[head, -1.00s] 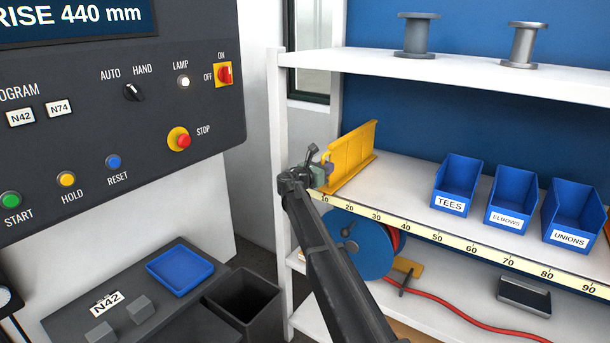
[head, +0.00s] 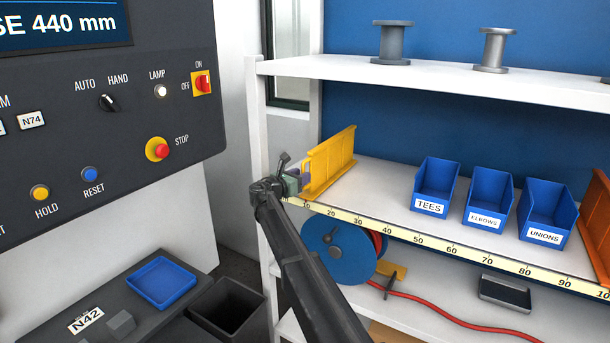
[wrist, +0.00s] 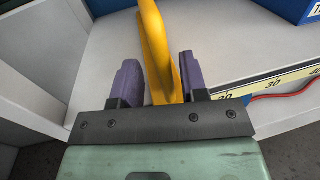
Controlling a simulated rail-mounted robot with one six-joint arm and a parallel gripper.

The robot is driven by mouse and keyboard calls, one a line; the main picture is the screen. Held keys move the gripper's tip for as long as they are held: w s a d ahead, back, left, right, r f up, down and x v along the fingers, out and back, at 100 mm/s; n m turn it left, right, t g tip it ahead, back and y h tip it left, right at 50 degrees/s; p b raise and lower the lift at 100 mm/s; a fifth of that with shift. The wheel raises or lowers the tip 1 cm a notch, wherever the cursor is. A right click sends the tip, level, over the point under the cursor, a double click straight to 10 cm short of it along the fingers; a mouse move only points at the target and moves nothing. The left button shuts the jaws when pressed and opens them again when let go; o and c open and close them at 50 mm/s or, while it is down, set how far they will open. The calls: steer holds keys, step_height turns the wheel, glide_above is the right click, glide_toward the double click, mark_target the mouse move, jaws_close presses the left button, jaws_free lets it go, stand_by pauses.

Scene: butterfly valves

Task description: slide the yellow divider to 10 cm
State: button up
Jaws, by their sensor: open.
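The yellow divider (head: 331,162) stands upright on the shelf, its front end close to the 10 mark of the scale strip (head: 358,226). My gripper (head: 305,180) is at the divider's front end, at the shelf's left. In the wrist view my gripper (wrist: 157,78) is open, with one purple finger on each side of the divider (wrist: 156,42). A gap shows on the left; the right finger is closer to the divider. The lower front of the divider is partly hidden by my gripper.
Blue bins labelled TEES (head: 436,186), ELBOWS (head: 488,197) and UNIONS (head: 546,212) stand to the right. The shelf between the divider and TEES is clear. A white post (head: 258,150) is close on the left.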

steer(key=v, duration=0.8)
